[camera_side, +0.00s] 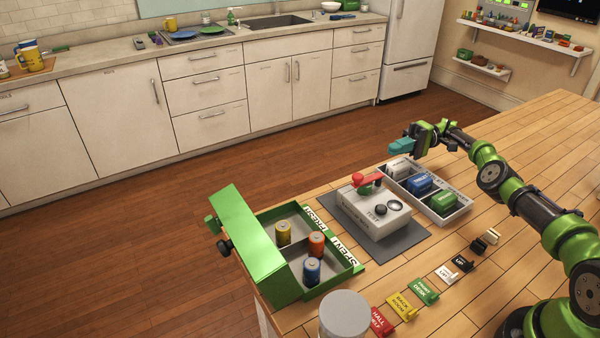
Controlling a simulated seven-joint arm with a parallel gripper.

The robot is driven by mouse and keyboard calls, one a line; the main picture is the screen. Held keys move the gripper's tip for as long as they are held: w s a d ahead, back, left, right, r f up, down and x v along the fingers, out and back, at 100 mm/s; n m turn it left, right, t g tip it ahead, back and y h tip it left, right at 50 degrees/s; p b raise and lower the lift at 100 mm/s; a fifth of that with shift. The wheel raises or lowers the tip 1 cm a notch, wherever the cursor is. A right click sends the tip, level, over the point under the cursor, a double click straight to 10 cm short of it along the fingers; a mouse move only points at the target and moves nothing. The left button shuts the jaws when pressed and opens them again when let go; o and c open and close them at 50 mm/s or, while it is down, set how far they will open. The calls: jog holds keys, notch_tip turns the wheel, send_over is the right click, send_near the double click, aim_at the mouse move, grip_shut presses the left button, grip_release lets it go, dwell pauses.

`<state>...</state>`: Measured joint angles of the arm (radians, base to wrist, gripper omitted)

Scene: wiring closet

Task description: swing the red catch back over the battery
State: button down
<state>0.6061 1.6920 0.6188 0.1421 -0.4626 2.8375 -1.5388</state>
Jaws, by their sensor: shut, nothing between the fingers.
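The red catch (367,184) is on top of the white tester box (375,212), toward its back left. I cannot tell at this size whether it lies over a battery or stands swung aside, and no battery is clearly visible under it. The box has a dark knob and a round dial, and rests on a grey mat (408,240). My gripper (400,147) is shut and empty. In the picture it appears above and behind the box, to the right of the catch and apart from it, near the back end of the grey tray.
A grey tray (455,213) with white, blue and green blocks stands right of the tester. An open green box (240,240) at left holds yellow, orange and blue batteries beside FRESH and SPENT labels. Coloured tags (403,306) and a grey-lidded jar (344,314) are in front.

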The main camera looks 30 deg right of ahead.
jog(key=shift+a, duration=0.1)
jog(key=shift+a+r, duration=0.1)
jog(key=shift+a, duration=0.45)
jog(key=a, duration=0.3)
jog(key=s+a, duration=0.1)
jog(key=a, duration=0.6)
jog(key=shift+s+a, duration=0.2)
jog(key=shift+s, duration=0.1)
jog(key=shift+s+a, duration=0.55)
